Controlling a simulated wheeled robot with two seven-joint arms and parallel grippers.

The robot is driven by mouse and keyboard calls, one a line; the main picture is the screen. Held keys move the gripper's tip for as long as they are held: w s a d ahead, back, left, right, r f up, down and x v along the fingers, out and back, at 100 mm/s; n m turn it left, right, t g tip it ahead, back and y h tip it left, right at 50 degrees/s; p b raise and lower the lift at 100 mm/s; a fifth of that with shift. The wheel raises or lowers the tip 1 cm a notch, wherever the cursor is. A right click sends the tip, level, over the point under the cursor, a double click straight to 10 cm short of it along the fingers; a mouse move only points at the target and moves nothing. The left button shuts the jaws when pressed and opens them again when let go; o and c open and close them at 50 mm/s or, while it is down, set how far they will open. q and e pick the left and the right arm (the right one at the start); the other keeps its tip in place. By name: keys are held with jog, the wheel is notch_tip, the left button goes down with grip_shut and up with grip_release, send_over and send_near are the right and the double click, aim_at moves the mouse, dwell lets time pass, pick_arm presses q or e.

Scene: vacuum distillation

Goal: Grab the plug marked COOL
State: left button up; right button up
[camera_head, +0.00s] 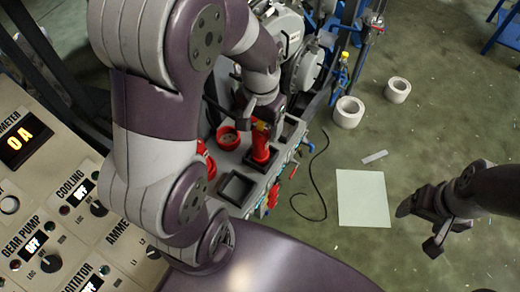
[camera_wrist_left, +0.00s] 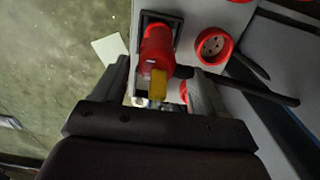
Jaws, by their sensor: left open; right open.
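A red plug (camera_head: 261,148) with a yellow end stands in a dark square holder on the grey panel. It also shows in the left wrist view (camera_wrist_left: 156,46), with its yellow end (camera_wrist_left: 158,85) towards the camera. No COOL marking is readable on it. My left gripper (camera_head: 258,117) is open above the plug; in the left wrist view its fingers (camera_wrist_left: 162,78) are on either side of the plug's near end, with gaps visible. My right gripper (camera_head: 420,229) is open and empty, far from the plug at the right.
A round red socket (camera_head: 228,137) is beside the plug, also in the left wrist view (camera_wrist_left: 213,46). An empty dark square holder (camera_head: 237,188) is nearer. The control panel (camera_head: 45,205) is at left. White rolls (camera_head: 348,112) and a pale sheet (camera_head: 363,199) lie on the floor.

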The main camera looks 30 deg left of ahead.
aim_at(260, 146)
pick_arm(q)
notch_tip(260, 146, down, 3)
jog(key=shift+d+r+b, duration=0.1)
jog(key=shift+r+b, duration=0.05)
jog(key=shift+b, duration=0.4)
jog(key=shift+s+d+r, duration=0.2)
jog(key=shift+s+r, duration=0.2)
jog(key=shift+s, duration=0.15)
jog(key=shift+c, duration=0.9)
grip_shut()
pick_arm(e)
jog(key=shift+s+d+f, duration=0.1)
jog(key=shift+s+f, duration=0.1)
jog(key=shift+f, duration=0.35)
jog(key=shift+s+d+f, duration=0.1)
jog(key=shift+s+f, duration=0.05)
jog(key=shift+f, duration=0.35)
